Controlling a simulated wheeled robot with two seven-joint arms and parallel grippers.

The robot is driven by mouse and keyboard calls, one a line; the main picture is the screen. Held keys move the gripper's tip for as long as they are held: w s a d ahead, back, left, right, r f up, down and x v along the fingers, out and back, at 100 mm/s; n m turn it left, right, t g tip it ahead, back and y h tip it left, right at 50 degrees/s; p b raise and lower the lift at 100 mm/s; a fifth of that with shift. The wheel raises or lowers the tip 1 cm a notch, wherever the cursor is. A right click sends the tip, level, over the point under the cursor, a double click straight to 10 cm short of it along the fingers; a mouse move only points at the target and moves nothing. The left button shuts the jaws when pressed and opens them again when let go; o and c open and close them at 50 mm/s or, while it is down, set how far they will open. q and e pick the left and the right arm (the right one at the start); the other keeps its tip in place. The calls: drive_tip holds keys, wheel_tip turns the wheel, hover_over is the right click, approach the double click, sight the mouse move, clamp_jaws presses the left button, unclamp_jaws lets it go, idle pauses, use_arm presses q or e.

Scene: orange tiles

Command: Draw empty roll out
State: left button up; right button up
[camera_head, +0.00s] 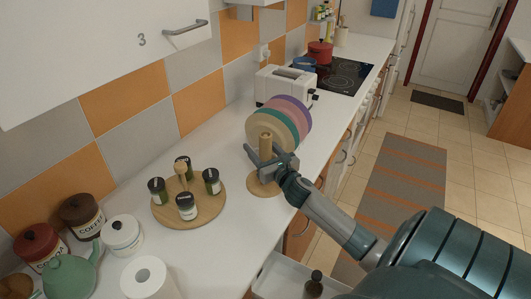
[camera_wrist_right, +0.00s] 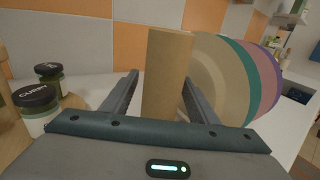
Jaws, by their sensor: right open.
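The empty roll (camera_head: 265,147) is a bare brown cardboard tube standing upright above a round wooden base (camera_head: 258,188) on the white counter. In the right wrist view the tube (camera_wrist_right: 167,75) stands between the two fingers. My right gripper (camera_head: 268,160) is open, with one finger on each side of the tube; it also shows in the right wrist view (camera_wrist_right: 160,88). I cannot tell whether either finger touches the tube. The gripper hides the tube's lower part in the head view. My left gripper is not in view.
Colored plates (camera_head: 273,127) stand right behind the tube, before a white toaster (camera_head: 284,84). A round wooden tray (camera_head: 208,211) with spice jars is to the left. A full white paper roll (camera_head: 146,277) stands front left. An open drawer (camera_head: 279,276) juts out below the counter.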

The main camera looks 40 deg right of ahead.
drive_tip(key=c, duration=1.1)
wheel_tip(320, 180, up, 28)
drive_tip(key=b, duration=0.4)
idle(0.4)
